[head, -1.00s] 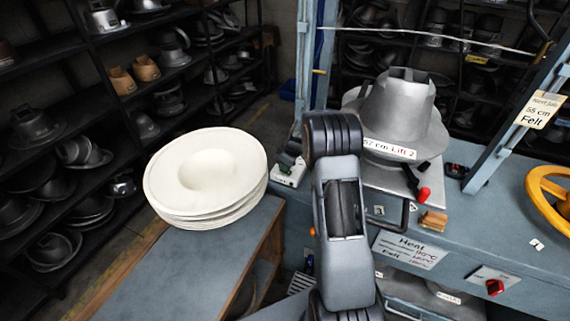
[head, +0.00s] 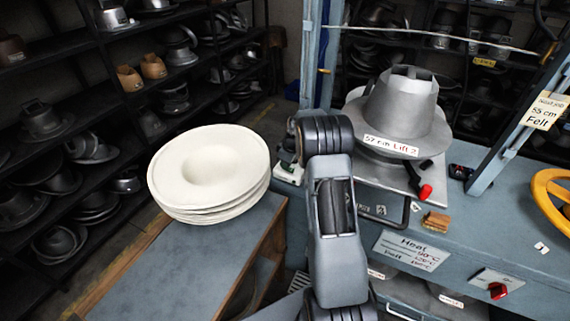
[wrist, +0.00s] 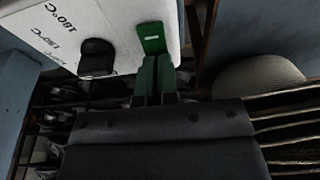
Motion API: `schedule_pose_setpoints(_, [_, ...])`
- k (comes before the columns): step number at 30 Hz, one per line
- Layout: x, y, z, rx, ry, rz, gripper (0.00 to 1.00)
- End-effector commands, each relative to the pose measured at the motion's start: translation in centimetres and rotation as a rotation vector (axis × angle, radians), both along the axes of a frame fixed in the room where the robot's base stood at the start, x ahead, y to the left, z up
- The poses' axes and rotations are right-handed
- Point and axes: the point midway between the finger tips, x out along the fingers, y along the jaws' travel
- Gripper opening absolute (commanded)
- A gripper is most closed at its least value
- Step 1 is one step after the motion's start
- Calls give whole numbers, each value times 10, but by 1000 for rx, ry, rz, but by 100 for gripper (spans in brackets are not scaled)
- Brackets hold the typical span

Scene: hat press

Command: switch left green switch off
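The green switch (wrist: 152,38) shows in the wrist view, upper middle, at the edge of a white panel (wrist: 115,18). A black switch (wrist: 97,58) sits left of it on that panel. My gripper (wrist: 156,72) has two narrow dark green fingers close together, with no thing between them. The fingertips are just below the green switch in the picture; I cannot tell whether they touch it. In the head view a white switch box (head: 290,174) sits at the bench's left end, partly behind my arm, which hides my gripper's fingers.
A stack of cream plate-like discs (head: 210,170) lies on the low table (head: 190,265) left of my arm. A metal hat mould (head: 402,105) stands on the blue bench (head: 465,225). A red-knobbed lever (head: 425,190) sticks out beside it. Shelves of moulds stand at left and back.

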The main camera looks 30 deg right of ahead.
Motion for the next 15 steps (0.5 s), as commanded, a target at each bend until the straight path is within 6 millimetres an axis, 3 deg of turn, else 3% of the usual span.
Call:
schedule_pose_setpoints(1, [-7, -2, -9, 4, 20, 0, 0])
schedule_pose_setpoints(15, [-16, -9, -8, 3, 22, 2, 0])
